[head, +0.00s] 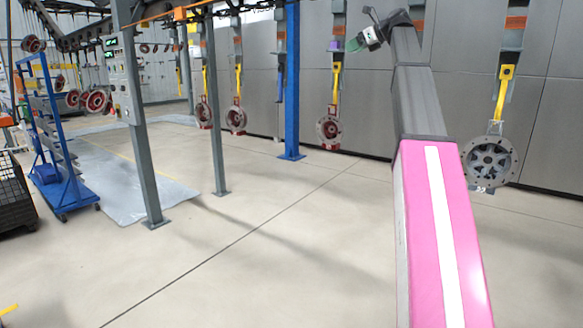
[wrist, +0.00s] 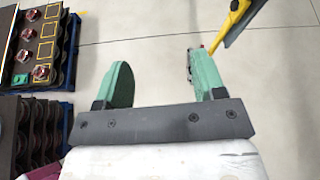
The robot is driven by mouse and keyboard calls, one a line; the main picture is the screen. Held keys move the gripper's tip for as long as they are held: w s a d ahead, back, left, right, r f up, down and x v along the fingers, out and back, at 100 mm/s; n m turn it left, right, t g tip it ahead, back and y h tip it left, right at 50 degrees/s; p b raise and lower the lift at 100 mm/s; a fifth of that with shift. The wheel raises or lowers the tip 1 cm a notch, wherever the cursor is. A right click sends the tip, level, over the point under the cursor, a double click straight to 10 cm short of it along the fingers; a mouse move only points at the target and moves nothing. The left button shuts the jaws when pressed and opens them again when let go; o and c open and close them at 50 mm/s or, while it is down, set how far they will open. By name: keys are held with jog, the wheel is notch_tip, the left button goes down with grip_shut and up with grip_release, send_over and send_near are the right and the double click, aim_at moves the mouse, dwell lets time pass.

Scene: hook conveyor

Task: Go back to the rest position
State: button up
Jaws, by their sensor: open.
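My gripper (head: 362,36) is raised at the end of my extended arm in the head view, at the upper middle right. In the wrist view my gripper (wrist: 160,84) shows two green fingers set wide apart. Nothing is between them, only bare floor below. In the wrist view, a yellow hook (wrist: 230,22) with a dark part hangs just beyond the right finger. I cannot tell whether they touch.
Hanging parts on yellow hooks include a grey flange (head: 489,161) at right and a red one (head: 329,130) at centre. A blue post (head: 291,80), grey post (head: 140,130) and blue cart (head: 62,150) stand left. Racks (wrist: 35,50) show in the wrist view. The floor (head: 250,240) is clear.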

jog(key=s+a+f+n+g+h, duration=0.25)
jog(key=f+n, duration=0.25)
jog(key=f, duration=1.9)
jog(key=s+a+f+n+g+h, duration=0.1)
jog(key=s+f+n+h, duration=0.3)
jog(key=f, duration=2)
jog(key=s+f+n+g+h, duration=0.2)
jog(key=s+f+n, duration=0.5)
jog(key=s+f, duration=0.7)
jog(key=s+a+f+n+g+h, duration=0.1)
jog(key=s+f+n+g, duration=0.1)
jog(key=s+f+n, duration=0.6)
jog(key=s+f, duration=0.5)
jog(key=f, duration=0.6)
jog(key=shift+s+a+h, duration=0.15)
jog(key=shift+s+h, duration=0.2)
jog(key=shift+s, duration=0.05)
